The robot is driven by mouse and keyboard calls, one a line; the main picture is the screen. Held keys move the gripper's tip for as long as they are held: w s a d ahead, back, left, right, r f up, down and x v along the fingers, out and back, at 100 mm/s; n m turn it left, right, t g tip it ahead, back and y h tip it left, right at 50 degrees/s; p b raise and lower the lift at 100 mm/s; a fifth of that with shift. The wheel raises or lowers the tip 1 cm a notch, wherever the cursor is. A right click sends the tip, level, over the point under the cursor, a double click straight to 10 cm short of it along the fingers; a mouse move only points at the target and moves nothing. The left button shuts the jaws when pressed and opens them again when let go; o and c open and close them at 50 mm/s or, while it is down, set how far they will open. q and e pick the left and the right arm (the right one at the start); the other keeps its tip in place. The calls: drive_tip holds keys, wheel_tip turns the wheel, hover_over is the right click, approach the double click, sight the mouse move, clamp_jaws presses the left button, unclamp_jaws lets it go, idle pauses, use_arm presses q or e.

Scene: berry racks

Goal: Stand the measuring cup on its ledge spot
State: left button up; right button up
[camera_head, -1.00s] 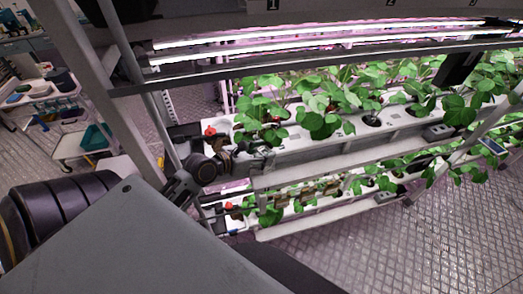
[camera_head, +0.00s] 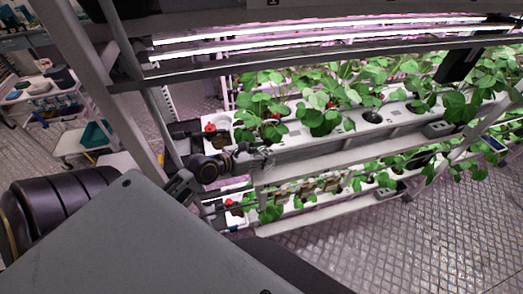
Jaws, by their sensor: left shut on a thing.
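My left gripper (camera_head: 243,157) is small and dark in the view, at the left end of the upper rack row, by the front edge of the white trough. It is shut on a small clear thing, which looks like the measuring cup (camera_head: 264,158); its outline is faint against the trough. I cannot tell whether the cup touches the ledge (camera_head: 310,164) or is held just above it. The ledge spot itself cannot be made out. My right gripper is not in view.
Leafy strawberry plants (camera_head: 322,119) fill the upper trough, with a lower plant row (camera_head: 322,190) beneath. A grey upright post (camera_head: 156,115) stands left of the gripper. A red knob (camera_head: 210,127) sits at the trough end. A cart (camera_head: 75,142) with bins stands far left.

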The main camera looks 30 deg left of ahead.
use_arm(q)
drive_tip(key=shift+f, duration=2.4)
drive_tip(key=shift+f, duration=0.1)
drive_tip(key=o, duration=1.2)
